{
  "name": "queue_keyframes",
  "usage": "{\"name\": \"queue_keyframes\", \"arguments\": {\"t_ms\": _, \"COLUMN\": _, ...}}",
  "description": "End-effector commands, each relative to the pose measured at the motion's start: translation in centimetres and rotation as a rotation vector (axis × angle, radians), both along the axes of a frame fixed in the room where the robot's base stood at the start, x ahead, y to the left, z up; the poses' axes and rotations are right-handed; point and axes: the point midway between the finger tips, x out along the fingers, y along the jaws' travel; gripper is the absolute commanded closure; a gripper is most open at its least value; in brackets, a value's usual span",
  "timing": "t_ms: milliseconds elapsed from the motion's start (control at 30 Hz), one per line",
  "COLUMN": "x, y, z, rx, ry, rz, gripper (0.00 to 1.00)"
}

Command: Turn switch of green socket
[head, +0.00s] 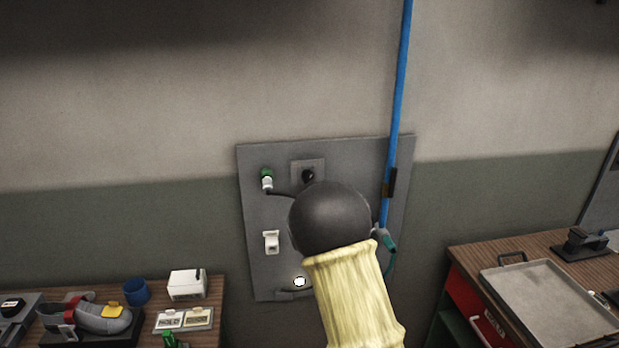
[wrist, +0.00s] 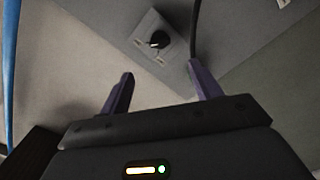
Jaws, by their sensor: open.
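The green socket (head: 266,174) is at the upper left of a grey wall panel (head: 256,215), with a white plug in it and a dark cable leading right. A black rotary switch (head: 308,175) on a square grey plate is to its right. A black knob (wrist: 158,41) on a grey plate shows at the top middle of the wrist view, probably this switch. My gripper (wrist: 161,86) is open and empty, its two purple fingers spread below the knob in that view and apart from it. In the head view my arm hides the gripper and part of the panel.
A white switch (head: 271,242) and a round white button (head: 299,281) are lower on the panel. A blue pipe (head: 400,90) runs down its right side. A dark cable (wrist: 194,35) passes near the right finger. Cluttered benches stand left (head: 215,318) and right (head: 480,250).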

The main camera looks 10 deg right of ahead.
Motion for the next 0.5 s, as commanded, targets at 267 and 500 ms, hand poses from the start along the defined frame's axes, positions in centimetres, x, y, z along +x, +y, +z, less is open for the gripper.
{"name": "queue_keyframes", "arguments": {"t_ms": 267, "x": 4.1, "y": 0.0, "z": 0.3, "rx": 0.000, "ry": 0.001, "rz": 0.000, "gripper": 0.36}}
{"name": "queue_keyframes", "arguments": {"t_ms": 500, "x": 7.2, "y": 0.0, "z": 0.3, "rx": 0.000, "ry": 0.000, "rz": 0.001, "gripper": 0.36}}
